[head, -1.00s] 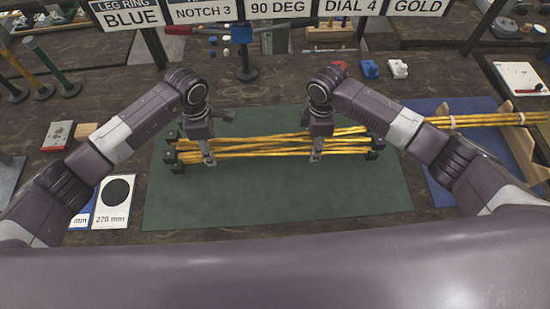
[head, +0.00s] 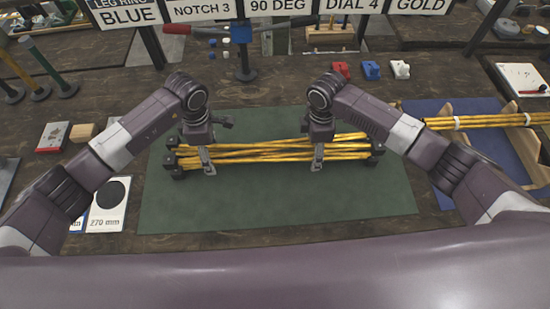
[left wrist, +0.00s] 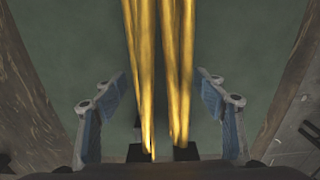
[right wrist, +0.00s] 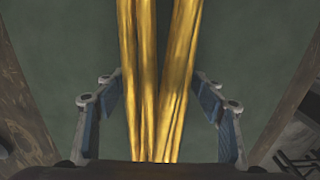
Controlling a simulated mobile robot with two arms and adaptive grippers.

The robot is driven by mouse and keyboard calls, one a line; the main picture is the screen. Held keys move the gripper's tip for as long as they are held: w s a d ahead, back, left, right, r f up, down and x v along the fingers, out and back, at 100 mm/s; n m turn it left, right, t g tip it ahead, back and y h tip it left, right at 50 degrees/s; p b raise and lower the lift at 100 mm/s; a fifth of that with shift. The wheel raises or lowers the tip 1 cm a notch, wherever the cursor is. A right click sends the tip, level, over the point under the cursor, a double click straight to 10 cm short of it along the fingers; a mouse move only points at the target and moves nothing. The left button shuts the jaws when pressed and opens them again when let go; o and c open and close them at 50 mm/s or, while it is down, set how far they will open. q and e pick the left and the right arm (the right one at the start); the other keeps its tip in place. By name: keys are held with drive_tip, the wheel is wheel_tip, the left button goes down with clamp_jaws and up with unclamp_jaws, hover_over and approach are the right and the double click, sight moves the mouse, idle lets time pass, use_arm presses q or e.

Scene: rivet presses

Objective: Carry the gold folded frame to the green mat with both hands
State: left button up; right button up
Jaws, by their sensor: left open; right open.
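The gold folded frame (head: 262,152) is a bundle of long gold rods with black end pieces. It lies lengthwise across the back half of the green mat (head: 280,208), within its edges. My left gripper (head: 208,165) is open over the left part of the frame. My right gripper (head: 318,163) is open over the right part. In the left wrist view the gold rods (left wrist: 178,60) run between the spread fingers, with gaps on both sides. The right wrist view shows the rods (right wrist: 182,60) between spread fingers too.
More gold rods (head: 475,121) rest on a wooden cradle over a blue mat (head: 455,108) at the right. Red, blue and white blocks (head: 371,70) stand behind the green mat. The front of the green mat is clear.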

use_arm(q)
wheel_tip(320, 180, up, 11)
drive_tip(key=shift+f, duration=0.1)
drive_tip(key=shift+r, duration=0.55)
use_arm(e)
drive_tip(key=shift+r, duration=0.15)
wheel_tip(320, 180, up, 12)
drive_tip(key=shift+f, duration=0.15)
